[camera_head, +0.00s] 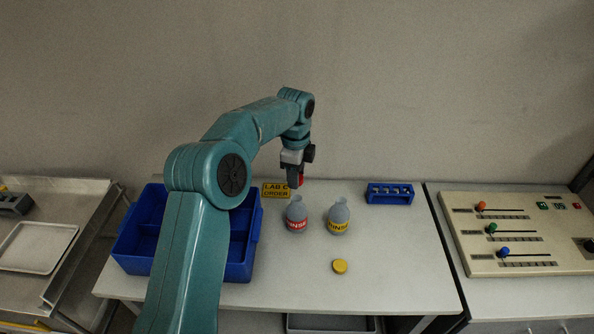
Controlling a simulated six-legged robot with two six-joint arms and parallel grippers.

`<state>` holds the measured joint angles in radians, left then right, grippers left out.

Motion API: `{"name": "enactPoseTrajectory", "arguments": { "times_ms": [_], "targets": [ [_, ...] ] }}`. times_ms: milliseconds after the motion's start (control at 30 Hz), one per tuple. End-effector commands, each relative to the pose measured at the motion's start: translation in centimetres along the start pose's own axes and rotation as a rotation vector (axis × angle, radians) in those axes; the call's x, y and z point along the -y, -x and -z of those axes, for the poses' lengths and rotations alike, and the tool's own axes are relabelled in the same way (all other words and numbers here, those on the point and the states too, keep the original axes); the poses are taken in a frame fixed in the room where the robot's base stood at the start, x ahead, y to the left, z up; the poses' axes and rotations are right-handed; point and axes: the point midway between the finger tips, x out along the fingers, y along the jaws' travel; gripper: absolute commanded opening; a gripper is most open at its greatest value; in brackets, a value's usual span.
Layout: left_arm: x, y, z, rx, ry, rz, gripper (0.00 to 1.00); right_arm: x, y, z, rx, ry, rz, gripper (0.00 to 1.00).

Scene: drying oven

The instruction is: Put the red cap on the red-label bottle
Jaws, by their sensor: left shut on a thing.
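My left gripper (296,180) is shut on the red cap (301,179), of which only a small red part shows beside the dark fingers. It appears just above the red-label bottle (297,215), a grey bottle with a red label, standing upright on the white table. I cannot tell whether the cap touches the bottle's neck. A second grey bottle with a yellow label (339,217) stands upright to its right. My right gripper is not in view.
A yellow cap (340,266) lies in front of the bottles. A blue bin (256,225) is at the left, partly hidden by my arm. A yellow sign (275,190) and a blue rack (390,199) stand behind. A control panel (515,245) is at the right. The table's front right is clear.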

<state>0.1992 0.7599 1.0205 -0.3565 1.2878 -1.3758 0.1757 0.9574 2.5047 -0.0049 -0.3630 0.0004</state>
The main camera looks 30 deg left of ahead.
Motion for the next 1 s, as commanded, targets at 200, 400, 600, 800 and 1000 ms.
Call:
{"name": "enactPoseTrajectory", "arguments": {
  "times_ms": [200,400,600,800,1000],
  "targets": [
    [0.0,-2.2,0.1,0.0,-0.003,0.0,0.13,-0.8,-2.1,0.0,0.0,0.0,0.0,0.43],
    [-0.1,-4.3,0.0,0.0,-0.004,0.0,0.13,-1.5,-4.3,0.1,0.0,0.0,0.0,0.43],
    [-0.1,-5.7,-0.1,0.0,-0.005,-0.001,0.13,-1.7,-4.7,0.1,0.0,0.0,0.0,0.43],
    [-0.1,-6.0,-0.1,0.0,-0.005,0.0,0.13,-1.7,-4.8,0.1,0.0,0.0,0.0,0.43],
    [-0.1,-6.0,-0.1,0.0,-0.005,0.0,0.13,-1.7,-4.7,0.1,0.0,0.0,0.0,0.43]
  ]
}}
